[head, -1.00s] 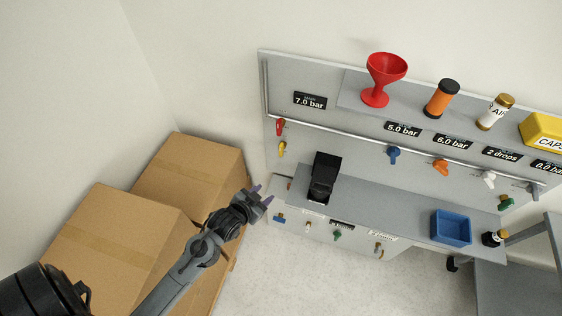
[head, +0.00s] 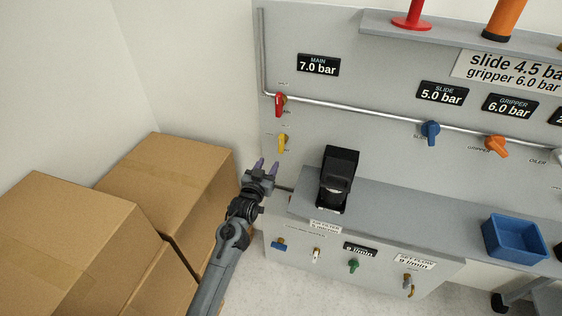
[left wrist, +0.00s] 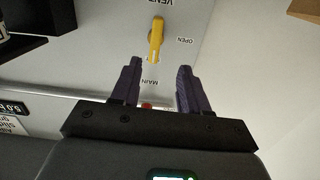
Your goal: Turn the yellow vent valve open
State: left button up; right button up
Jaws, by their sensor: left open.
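The yellow vent valve (head: 283,143) sits on the grey panel, below the red main valve (head: 280,105). My left gripper (head: 267,165) is open and empty, just below and left of the yellow valve in the head view. In the left wrist view the yellow handle (left wrist: 156,40) lies ahead of my left gripper (left wrist: 160,84), in line with the gap between the fingers and apart from them. The labels VENT and OPEN show upside down beside it. My right gripper is not in view.
A black device (head: 338,178) stands on the grey shelf (head: 400,208) right of my gripper. Cardboard boxes (head: 165,190) stand at the left, close to my left arm. A blue bin (head: 515,238) is on the shelf at the right. A pipe (head: 350,112) runs along the panel.

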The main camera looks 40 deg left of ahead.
aim_at(280, 145)
pick_arm(q)
jog(key=shift+t, duration=0.4)
jog(key=b+x, duration=0.2)
jog(key=x, duration=0.2)
jog(key=b+x, duration=0.2)
jog(key=x, duration=0.2)
jog(key=b+x, duration=0.2)
jog(key=x, duration=0.2)
jog(key=shift+w+d+r, duration=0.15)
jog(key=shift+w+d, duration=0.05)
jog(key=shift+w, duration=0.15)
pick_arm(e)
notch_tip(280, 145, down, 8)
pick_arm(q)
grip_shut()
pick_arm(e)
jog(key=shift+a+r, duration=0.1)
